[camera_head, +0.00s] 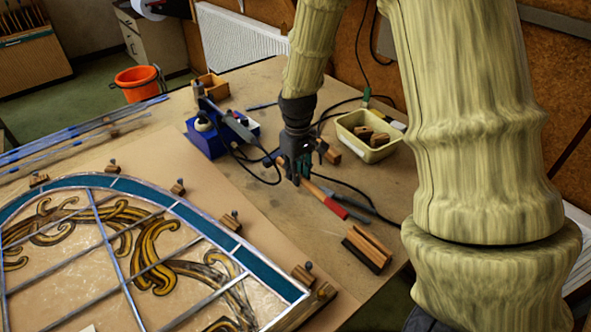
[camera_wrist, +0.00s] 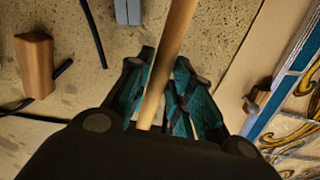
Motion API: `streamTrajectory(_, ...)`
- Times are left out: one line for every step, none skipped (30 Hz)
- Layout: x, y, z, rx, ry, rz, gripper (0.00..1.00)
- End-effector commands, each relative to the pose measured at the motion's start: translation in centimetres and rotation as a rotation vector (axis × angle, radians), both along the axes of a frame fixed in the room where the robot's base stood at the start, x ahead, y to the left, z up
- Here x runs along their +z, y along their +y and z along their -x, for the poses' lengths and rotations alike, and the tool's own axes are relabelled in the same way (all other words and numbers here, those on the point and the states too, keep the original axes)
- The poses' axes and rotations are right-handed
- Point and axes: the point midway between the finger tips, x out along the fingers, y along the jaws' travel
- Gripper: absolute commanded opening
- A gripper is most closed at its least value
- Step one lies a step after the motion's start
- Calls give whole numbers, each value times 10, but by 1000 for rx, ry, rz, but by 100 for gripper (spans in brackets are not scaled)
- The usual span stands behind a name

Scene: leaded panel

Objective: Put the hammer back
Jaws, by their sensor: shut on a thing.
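My gripper (camera_head: 296,172) points down over the bench, beside the leaded panel's right edge. In the wrist view its teal-padded fingers (camera_wrist: 160,95) are closed around a pale round wooden handle (camera_wrist: 174,40), which I take to be the hammer's. The handle runs up past the top edge of that view. In the head view a wooden shaft with a red end (camera_head: 335,208) extends from the fingertips toward the lower right, low over or on the bench. I cannot make out the hammer head clearly in either view.
The leaded panel (camera_head: 68,275) fills the lower left, edged by several small wooden blocks. A blue soldering station (camera_head: 205,138) and its cables lie behind the gripper. A cream tub (camera_head: 352,137) stands right, and a wooden block (camera_head: 368,246) in front.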

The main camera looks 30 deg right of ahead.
Motion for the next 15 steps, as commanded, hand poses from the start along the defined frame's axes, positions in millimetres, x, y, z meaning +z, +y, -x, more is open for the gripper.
streamTrajectory(-8,0,0,0,0,0,0)
streamTrajectory(-11,0,0,0,0,0,0)
streamTrajectory(-14,0,0,0,0,0,0)
streamTrajectory(-17,0,0,0,0,0,0)
streamTrajectory(-20,0,0,0,0,0,0)
streamTrajectory(-24,1,0,1,0,0,0)
streamTrajectory(-26,1,0,1,0,0,0)
streamTrajectory(-29,1,-1,1,0,0,0)
streamTrajectory(-33,1,-1,1,-1,0,0)
streamTrajectory(-35,1,-1,1,-1,0,0)
streamTrajectory(-38,1,-1,2,-1,0,0)
streamTrajectory(-42,2,-1,2,-1,0,0)
streamTrajectory(-43,2,-1,3,0,0,0)
streamTrajectory(-44,2,-1,3,0,0,0)
streamTrajectory(-47,2,-1,3,0,0,0)
